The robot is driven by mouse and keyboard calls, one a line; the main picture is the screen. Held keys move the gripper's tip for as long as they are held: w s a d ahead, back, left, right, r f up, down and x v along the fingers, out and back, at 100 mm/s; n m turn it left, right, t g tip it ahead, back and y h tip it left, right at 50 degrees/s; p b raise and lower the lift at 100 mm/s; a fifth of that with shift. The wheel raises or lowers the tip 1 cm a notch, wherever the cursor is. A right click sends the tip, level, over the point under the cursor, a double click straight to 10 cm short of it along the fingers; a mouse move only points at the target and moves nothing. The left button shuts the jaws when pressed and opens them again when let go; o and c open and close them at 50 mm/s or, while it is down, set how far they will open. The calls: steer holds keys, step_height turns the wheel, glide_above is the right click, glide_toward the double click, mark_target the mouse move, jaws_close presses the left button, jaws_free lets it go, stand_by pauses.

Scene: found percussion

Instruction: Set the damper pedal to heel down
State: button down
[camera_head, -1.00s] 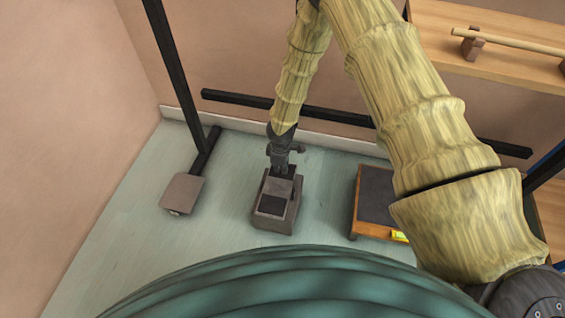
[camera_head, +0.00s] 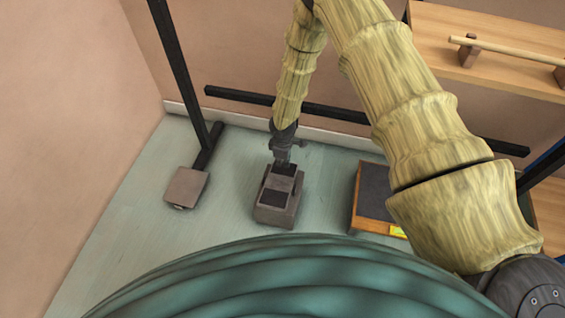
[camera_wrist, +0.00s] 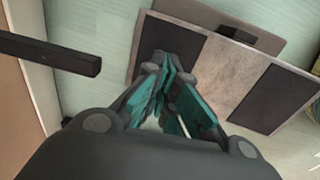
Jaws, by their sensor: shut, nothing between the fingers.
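The damper pedal is a grey rocker plate with a dark pad at each end, on a grey box-like base (camera_head: 275,215) on the floor. In the wrist view the plate (camera_wrist: 215,75) crosses the upper right, with one dark pad at each side of its bare grey middle. My gripper (camera_head: 283,162) is shut and empty, pointing down at the pedal's far end. In the wrist view the closed fingertips (camera_wrist: 163,68) lie over the left dark pad. I cannot tell whether they touch it. The plate's exact tilt is unclear.
Left of the pedal is a flat grey-brown plate (camera_head: 186,187) at the foot of a black post. Right is a low wooden box with a dark top (camera_head: 373,190). A black bar (camera_head: 340,115) runs along the wall behind. Floor is clear between them.

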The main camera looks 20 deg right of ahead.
step_height(320, 180, up, 12)
steer(key=w+d+p, duration=0.1)
steer(key=p, duration=0.2)
steer(key=shift+w+p, duration=0.4)
steer(key=shift+s, duration=0.1)
steer(key=s+a+f+m+g+y, duration=0.1)
steer(key=s+f+m, duration=0.2)
steer(key=s, duration=0.8)
steer(key=s+a+f+m+y, duration=0.1)
steer(key=s+f+m, duration=0.2)
steer(key=s, duration=0.8)
steer(key=s+d+r+m+h, duration=0.1)
steer(key=s+d+m, duration=0.2)
steer(key=s, duration=0.6)
steer(key=s+d+r+m+h, duration=0.1)
steer(key=s+d+r+m, duration=0.15)
steer(key=s, duration=0.65)
step_height(320, 180, up, 24)
steer(key=p, duration=2.4)
steer(key=shift+d+f+m+t, duration=0.2)
steer(key=shift+m+t, duration=0.1)
steer(key=shift+m, duration=0.15)
